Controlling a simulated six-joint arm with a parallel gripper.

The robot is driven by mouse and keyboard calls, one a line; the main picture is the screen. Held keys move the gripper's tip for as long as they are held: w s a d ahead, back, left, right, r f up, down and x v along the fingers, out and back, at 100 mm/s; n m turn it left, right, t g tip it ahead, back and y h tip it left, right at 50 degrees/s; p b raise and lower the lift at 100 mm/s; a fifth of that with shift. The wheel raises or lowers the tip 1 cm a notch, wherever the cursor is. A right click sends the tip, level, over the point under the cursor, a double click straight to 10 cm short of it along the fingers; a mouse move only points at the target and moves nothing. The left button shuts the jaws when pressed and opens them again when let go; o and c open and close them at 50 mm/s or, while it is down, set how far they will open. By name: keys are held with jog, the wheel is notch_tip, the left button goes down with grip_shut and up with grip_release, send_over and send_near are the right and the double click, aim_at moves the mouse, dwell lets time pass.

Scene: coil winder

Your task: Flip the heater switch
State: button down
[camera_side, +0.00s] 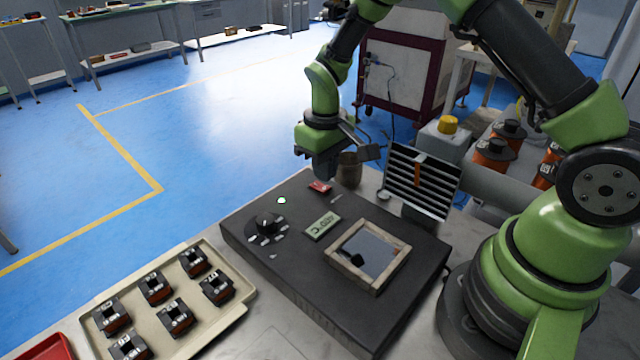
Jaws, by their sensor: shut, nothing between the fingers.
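A dark control box (385,325) lies on the bench. A small red switch (319,187) sits near its far edge; I take it for the heater switch, but cannot read its position. My gripper (324,173) points down just above and behind the red switch. It looks shut and empty. I cannot tell whether its tips touch the switch. A black dial knob (265,223), a small lit indicator (282,201) and a display (322,226) are also on the box's top.
A wood-framed window (338,257) is set in the box. A slatted metal panel (421,181) and a brown cylinder (349,170) stand close to the gripper's right. A beige tray (232,322) with several small coil parts is at front left.

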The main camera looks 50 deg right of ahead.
aim_at(324, 188)
jog(key=shift+f, duration=1.25)
dwell(0.7)
jog(key=shift+r, duration=3.55)
